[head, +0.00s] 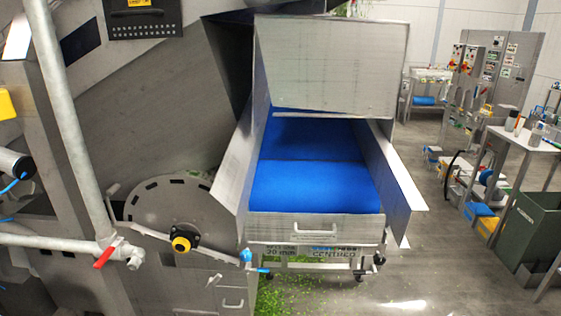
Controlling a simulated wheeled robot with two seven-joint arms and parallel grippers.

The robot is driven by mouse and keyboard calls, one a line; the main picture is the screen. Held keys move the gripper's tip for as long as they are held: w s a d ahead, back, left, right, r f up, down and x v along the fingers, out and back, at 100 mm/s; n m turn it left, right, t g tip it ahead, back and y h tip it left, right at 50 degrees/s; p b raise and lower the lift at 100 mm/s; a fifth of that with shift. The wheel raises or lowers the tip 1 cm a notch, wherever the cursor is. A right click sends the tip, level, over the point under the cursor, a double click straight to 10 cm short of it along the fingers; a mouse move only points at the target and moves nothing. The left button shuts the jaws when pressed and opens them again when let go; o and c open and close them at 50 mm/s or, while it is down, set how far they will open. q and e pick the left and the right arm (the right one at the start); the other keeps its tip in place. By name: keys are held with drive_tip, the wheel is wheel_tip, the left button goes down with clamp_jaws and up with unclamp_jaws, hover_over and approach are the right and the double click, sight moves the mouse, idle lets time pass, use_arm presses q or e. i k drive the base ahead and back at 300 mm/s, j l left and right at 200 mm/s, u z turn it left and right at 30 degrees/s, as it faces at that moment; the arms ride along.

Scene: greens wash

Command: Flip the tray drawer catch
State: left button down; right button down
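A metal tray drawer (270,228) with a pale bar handle (315,231) on its front sits at the lower end of the machine's chute. A blue bed (310,185) lies behind the drawer front, between sloping metal side walls. Small blue fittings (246,256) show at the drawer's lower left, and small dark fittings (379,260) at its lower right. I cannot tell which of these, if any, is the catch, or its position. Neither of my grippers is in view.
Green scraps (290,291) litter the floor under the drawer. A white table (520,138) and a green bin (530,228) stand at right. Floor right of the drawer is mostly clear.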

sight(212, 282)
drive_tip(key=u, duration=0.85)
drive_tip(key=i+u, duration=0.55)
drive_tip(key=u, duration=0.2)
